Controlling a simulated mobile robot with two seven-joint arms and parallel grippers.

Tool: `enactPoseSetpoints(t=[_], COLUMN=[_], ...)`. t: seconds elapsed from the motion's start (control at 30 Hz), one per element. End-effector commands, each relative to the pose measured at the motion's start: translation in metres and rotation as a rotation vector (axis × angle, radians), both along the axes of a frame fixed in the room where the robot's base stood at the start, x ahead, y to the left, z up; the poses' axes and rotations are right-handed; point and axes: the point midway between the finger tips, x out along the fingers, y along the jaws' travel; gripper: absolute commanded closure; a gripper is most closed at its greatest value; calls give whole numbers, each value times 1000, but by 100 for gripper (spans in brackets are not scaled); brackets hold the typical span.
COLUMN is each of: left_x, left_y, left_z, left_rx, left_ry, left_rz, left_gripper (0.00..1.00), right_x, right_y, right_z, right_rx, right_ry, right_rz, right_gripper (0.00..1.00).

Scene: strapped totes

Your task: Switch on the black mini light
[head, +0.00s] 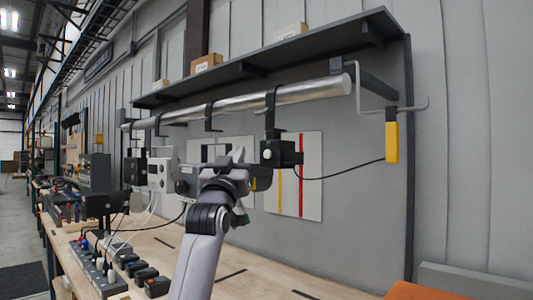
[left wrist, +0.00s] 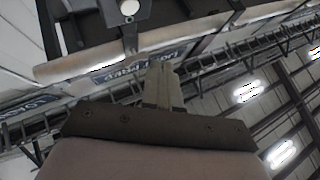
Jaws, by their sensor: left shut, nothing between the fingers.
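Small black boxes hang by hooks from a silver pipe (head: 300,90) in the head view. The nearest black box (head: 280,153) has a cable running right to a yellow handle (head: 392,142); another black box (head: 134,170) hangs farther left. I cannot tell for sure which is the black mini light, or whether one is lit. My left gripper (head: 237,154) is raised just left of the nearest box in the picture, shut and empty. In the left wrist view its closed fingers (left wrist: 162,72) point up towards the pipe (left wrist: 100,66) and a dark fitting with a pale round disc (left wrist: 129,7).
A pale grey box (head: 161,174) hangs between the black boxes. A dark shelf (head: 290,50) with cardboard boxes (head: 207,63) runs above the pipe. The wooden bench (head: 265,278) below holds a power strip (head: 100,278) and small black blocks (head: 146,275); its middle is mostly clear.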

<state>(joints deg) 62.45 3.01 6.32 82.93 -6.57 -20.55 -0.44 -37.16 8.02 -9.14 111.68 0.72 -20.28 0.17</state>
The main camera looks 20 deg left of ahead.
Motion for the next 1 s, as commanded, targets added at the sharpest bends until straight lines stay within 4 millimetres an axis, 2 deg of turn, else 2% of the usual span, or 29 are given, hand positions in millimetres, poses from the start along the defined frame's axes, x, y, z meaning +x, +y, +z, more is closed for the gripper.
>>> enactPoseSetpoints(t=[0.2,0.4,0.63,1.0], left_x=[30,47,55,55], left_y=[-11,-16,-19,-20], left_z=[2,-1,-1,-1], left_rx=[-1,-2,0,0], left_ry=[3,1,0,0], left_rz=[-3,0,0,0], left_gripper=[100,100,100,100], right_x=[0,0,0,0], right_y=[0,0,0,0], right_z=[12,10,9,9], right_rx=[0,0,0,0], right_ry=[0,0,0,1], right_rz=[0,0,0,0], right_gripper=[57,57,57,57])
